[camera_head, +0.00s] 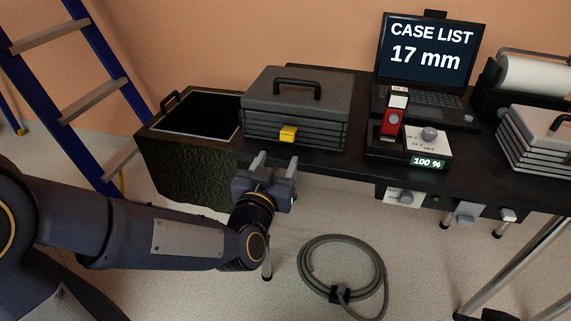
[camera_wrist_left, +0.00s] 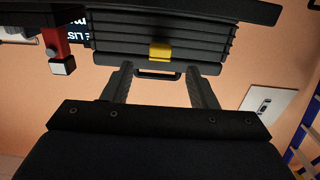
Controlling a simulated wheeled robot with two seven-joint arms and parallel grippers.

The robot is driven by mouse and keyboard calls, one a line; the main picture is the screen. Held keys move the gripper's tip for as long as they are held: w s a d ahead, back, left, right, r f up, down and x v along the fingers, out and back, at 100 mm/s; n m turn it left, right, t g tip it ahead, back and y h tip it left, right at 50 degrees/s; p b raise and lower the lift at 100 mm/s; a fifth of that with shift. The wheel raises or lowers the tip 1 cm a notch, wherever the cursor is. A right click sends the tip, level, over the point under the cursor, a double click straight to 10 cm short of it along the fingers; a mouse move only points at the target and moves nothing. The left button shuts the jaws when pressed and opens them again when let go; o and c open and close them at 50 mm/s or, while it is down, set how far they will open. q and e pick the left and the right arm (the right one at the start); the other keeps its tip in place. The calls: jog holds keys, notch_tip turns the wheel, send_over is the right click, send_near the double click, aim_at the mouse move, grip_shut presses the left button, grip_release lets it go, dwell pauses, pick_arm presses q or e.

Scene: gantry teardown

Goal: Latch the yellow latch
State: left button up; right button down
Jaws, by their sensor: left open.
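The yellow latch (camera_head: 288,133) is on the front face of a closed grey ribbed case (camera_head: 312,97) with a dark top handle. The case stands on the dark table near its front edge. I cannot tell whether the latch is fastened. My left gripper (camera_head: 275,165) is open and empty, in front of the table edge, a little below and left of the latch. In the left wrist view, which is upside down, the latch (camera_wrist_left: 160,52) shows between and beyond the open fingers (camera_wrist_left: 160,72), apart from them. My right gripper is not in view.
Left of the case is an open dark box (camera_head: 180,165). To its right are a device with a red part (camera_head: 391,122), a laptop (camera_head: 425,60) and another ribbed case (camera_head: 540,135). A blue ladder (camera_head: 75,110) stands at left. A coiled hose (camera_head: 343,270) lies on the floor.

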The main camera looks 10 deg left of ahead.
aim_at(286, 140)
pick_arm(q)
jog(key=w+b, duration=0.1)
jog(key=w, duration=0.7)
jog(key=shift+d, duration=0.15)
jog(key=shift+s, duration=0.1)
jog(key=c, duration=1)
jog(key=r+g+p, duration=0.1)
jog(key=g+p, duration=0.1)
jog(key=p, duration=0.5)
jog(key=r+g+p, duration=0.2)
jog(key=p, duration=0.6)
jog(key=r+g+p, duration=0.1)
jog(key=g+p, duration=0.1)
jog(key=p, duration=0.5)
jog(key=shift+w+r+y+p, duration=0.3)
jog(key=shift+w+r+p, duration=0.05)
jog(key=shift+p, duration=0.05)
jog(key=g+p, duration=0.2)
jog(key=p, duration=0.4)
jog(key=w+r+g+p, duration=0.1)
jog(key=g+p, duration=0.1)
jog(key=p, duration=0.4)
jog(key=w+g+p, duration=0.1)
jog(key=g+p, duration=0.2)
jog(key=p, duration=0.3)
jog(key=shift+w+r+p, duration=0.15)
jog(key=shift+w+p, duration=0.05)
jog(key=shift+p, duration=0.15)
jog(key=shift+w+g+p, duration=0.35)
jog(key=shift+g+p, duration=0.55)
